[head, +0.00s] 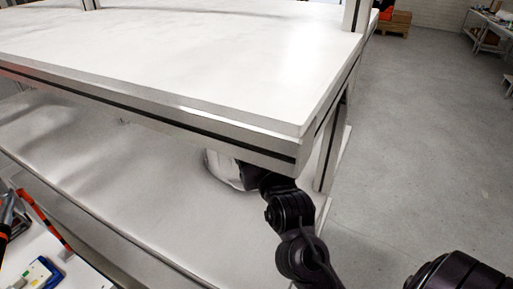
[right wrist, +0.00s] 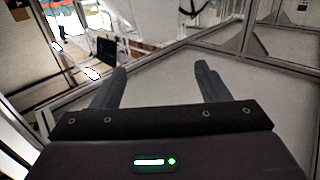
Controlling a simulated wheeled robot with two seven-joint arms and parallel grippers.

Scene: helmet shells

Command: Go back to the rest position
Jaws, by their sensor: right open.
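My right gripper (right wrist: 162,85) shows in the right wrist view with its two dark fingers spread and nothing between them. Past the fingertips is a pale flat surface edged by metal profile. In the head view, a dark arm of mine reaches in under the upper shelf, whose edge hides its far end. A white rounded thing (head: 222,168), perhaps a helmet shell, sits on the lower shelf (head: 130,180) beside that arm, partly covered by the upper shelf. I cannot tell whether they touch. My left gripper is in neither view.
The upper white shelf (head: 190,60) is bare where visible. Its front corner and a metal post (head: 329,150) stand close to the arm. Open grey floor (head: 430,150) lies to the right. A blue and yellow item (head: 40,272) lies at bottom left.

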